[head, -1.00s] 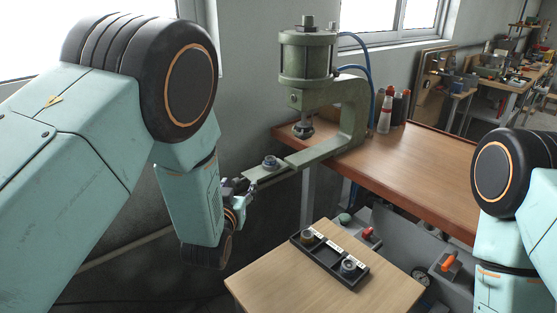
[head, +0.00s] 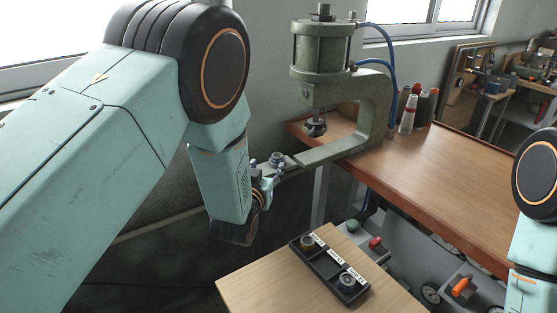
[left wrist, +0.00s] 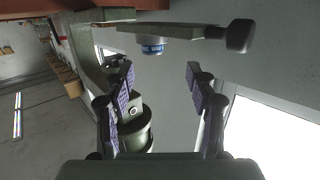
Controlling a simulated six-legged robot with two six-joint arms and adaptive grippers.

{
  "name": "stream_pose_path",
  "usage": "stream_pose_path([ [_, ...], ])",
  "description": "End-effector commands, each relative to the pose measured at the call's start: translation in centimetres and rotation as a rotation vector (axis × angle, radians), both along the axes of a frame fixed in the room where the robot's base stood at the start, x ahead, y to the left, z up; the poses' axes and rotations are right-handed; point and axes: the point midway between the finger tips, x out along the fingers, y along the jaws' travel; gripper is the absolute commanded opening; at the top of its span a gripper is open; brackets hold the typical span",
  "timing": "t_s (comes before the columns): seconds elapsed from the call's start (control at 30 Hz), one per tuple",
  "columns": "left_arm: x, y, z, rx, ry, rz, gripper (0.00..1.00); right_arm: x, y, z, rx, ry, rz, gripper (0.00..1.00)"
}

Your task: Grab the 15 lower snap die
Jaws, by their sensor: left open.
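In the left wrist view the die (left wrist: 153,48) shows a blue band with lettering too small to read. My left gripper (head: 267,173) is right beside the arm's end in the head view. In the left wrist view the left gripper (left wrist: 160,78) is open and empty, with the die beyond its fingertips and roughly in line with the gap. My right gripper is out of view; only part of the right arm shows.
The green press (head: 325,60) stands at the brown bench (head: 430,165), with bottles (head: 410,112) behind. A black tray (head: 325,270) with labelled slots holds two round dies (head: 307,242) (head: 347,281) on a small wooden table (head: 262,285). Tools lie on a grey cart (head: 405,255).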

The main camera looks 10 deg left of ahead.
Motion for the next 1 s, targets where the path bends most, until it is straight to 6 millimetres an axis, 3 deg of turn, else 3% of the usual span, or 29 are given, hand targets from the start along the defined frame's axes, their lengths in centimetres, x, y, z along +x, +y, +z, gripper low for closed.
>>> stream_pose_path([
  [0.23, 1.7, -0.1, -0.2, 0.001, -0.001, -0.001, 0.56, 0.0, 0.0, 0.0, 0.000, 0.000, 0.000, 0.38],
  [0.57, 5.6, -0.8, -0.6, 0.000, -0.002, 0.000, 0.56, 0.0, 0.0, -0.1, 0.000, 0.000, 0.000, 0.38],
  [0.9, 6.1, -0.9, -0.7, 0.002, 0.000, -0.001, 0.56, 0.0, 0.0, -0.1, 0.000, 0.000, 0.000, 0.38],
  [1.0, 6.1, -0.9, -0.7, 0.002, 0.000, -0.001, 0.48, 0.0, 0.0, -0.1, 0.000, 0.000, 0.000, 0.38],
])
